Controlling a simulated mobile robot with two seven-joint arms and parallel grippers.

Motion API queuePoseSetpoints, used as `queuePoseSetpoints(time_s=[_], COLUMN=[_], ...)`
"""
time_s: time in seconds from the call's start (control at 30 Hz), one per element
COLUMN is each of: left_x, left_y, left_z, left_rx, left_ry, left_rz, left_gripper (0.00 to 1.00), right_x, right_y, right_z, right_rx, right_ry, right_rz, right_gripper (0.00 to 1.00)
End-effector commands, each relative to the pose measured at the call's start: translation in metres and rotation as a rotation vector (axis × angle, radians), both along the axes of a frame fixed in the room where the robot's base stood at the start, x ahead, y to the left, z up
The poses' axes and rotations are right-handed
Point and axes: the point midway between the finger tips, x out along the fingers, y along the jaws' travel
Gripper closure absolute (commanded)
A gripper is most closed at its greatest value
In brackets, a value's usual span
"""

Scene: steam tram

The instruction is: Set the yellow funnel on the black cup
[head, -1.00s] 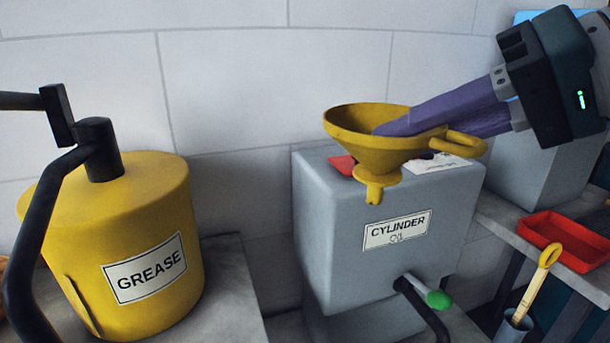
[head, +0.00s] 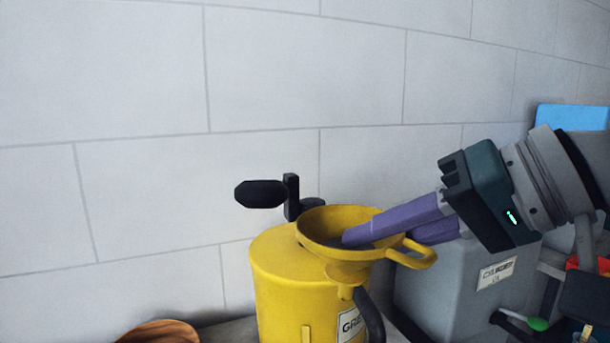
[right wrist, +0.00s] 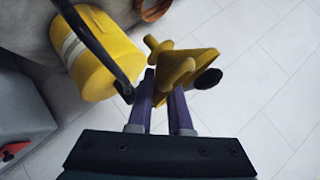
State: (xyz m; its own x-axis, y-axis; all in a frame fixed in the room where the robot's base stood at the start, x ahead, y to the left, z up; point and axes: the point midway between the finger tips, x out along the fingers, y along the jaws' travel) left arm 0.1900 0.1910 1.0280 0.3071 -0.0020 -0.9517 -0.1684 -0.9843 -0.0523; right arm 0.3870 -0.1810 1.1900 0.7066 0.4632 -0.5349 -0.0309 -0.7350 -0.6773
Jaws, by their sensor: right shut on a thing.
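The yellow funnel (head: 346,251) is held by its rim in my right gripper (head: 385,235), whose purple fingers are shut on it. One finger reaches inside the cone and the other is outside. The funnel is upright in the head view, its loop handle on the right side and its spout low. It also shows in the right wrist view (right wrist: 180,68) between the finger ends of my right gripper (right wrist: 162,95). The black cup is not clearly in view; I cannot tell it from the other dark parts. My left gripper is not in view.
A yellow grease drum (head: 280,285) with a black crank (head: 262,194) stands just behind the funnel. The grey cylinder oil box (head: 440,290) with a green-tipped tap (head: 537,324) is to the right. An orange-brown rounded thing (head: 160,332) shows at the bottom left. The wall behind is bare.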

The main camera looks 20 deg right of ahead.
Motion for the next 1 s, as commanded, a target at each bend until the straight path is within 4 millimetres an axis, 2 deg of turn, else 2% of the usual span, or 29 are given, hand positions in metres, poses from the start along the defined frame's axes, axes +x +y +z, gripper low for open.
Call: queuePoseSetpoints(time_s=[0.03,0.2,0.3,0.4,0.6,0.77,1.0], left_x=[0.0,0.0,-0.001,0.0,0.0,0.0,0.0], left_y=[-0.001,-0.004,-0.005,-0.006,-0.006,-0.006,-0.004], left_z=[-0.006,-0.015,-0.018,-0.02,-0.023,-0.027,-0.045], left_rx=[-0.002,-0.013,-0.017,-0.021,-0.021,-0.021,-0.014], left_ry=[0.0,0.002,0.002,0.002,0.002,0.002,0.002], left_rz=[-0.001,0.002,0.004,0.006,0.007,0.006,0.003], left_gripper=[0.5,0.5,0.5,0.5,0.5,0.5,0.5], right_x=[0.008,0.018,0.015,0.009,0.001,0.0,0.001], right_y=[0.001,0.012,0.024,0.035,0.048,0.048,0.048], right_z=[-0.029,-0.106,-0.141,-0.165,-0.185,-0.19,-0.205], right_rx=[0.004,0.002,0.0,0.001,0.001,0.001,0.001], right_ry=[0.011,0.013,0.011,0.008,0.004,0.003,0.003], right_rz=[-0.046,-0.136,-0.14,-0.127,-0.103,-0.1,-0.101], right_gripper=[1.0,1.0,1.0,1.0,1.0,1.0,1.0])
